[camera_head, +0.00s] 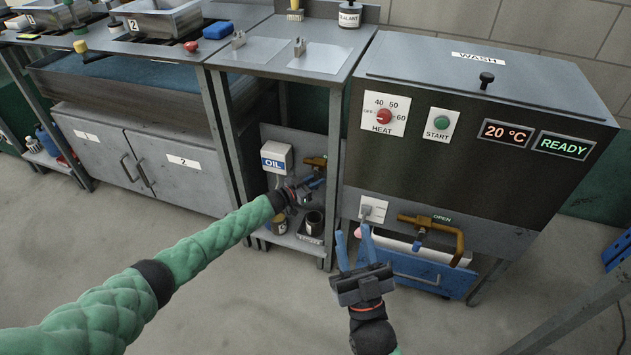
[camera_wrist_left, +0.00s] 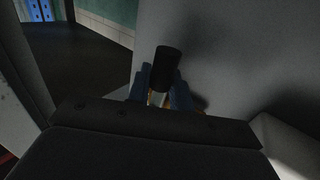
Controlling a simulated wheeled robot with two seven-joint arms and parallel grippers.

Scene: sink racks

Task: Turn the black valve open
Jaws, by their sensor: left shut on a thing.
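The black valve's handle (camera_wrist_left: 168,62) shows in the left wrist view as a dark stub between the blue fingers of my left gripper (camera_wrist_left: 162,85). The gripper is shut on it. In the head view my left gripper (camera_head: 312,184) is under the bench, at a brass pipe (camera_head: 315,162) beside the OIL box (camera_head: 276,160). There the gripper mostly hides the handle, and its turn angle cannot be told. My right gripper (camera_head: 354,230) is open and empty, in front of the wash machine's lower left side.
A brass pipe (camera_head: 440,229) with a blue-handled valve and an OPEN label is on the wash machine (camera_head: 450,150), right of my right gripper. A blue drawer (camera_head: 425,277) sits below. The floor in front is clear.

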